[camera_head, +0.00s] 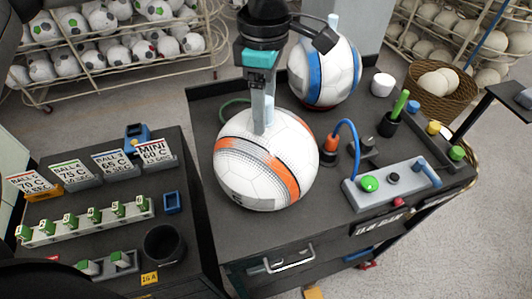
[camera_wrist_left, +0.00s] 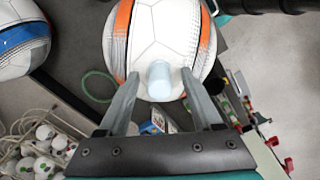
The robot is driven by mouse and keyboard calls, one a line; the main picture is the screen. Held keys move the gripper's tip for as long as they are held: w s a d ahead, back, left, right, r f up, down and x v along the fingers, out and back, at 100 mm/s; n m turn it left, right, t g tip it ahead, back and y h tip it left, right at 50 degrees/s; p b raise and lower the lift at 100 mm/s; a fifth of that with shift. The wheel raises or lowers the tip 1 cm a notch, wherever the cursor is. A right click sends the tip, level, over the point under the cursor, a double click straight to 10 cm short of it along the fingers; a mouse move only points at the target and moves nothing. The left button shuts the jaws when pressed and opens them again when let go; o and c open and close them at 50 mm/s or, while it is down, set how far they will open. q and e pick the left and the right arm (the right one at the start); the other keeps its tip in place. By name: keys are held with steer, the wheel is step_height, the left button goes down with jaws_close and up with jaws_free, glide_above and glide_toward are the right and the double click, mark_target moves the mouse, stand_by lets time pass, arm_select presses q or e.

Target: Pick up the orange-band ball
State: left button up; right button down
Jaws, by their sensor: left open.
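The orange-band ball (camera_head: 248,178), white with orange and grey stripes, sits on the dark cart top in the head view. It fills the upper middle of the left wrist view (camera_wrist_left: 150,30). A pale blue knob (camera_wrist_left: 158,82) stands on its top. My left gripper (camera_head: 263,122) points down over the ball from above, open. In the left wrist view its two fingers (camera_wrist_left: 160,76) lie on either side of the knob, with gaps visible. Whether the fingertips touch the ball is hard to tell. My right gripper is not in view.
A blue-band ball (camera_head: 344,68) stands close behind, also with a pale knob. Right of the orange-band ball are an orange-based fitting with a blue hose (camera_head: 330,148) and a grey button box (camera_head: 390,185). Signs and a dark cup (camera_head: 164,244) occupy the left table.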

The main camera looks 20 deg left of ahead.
arm_select(q)
steer(key=shift+f, duration=0.1)
steer(key=shift+c, duration=0.2)
jaws_close()
stand_by(1.2)
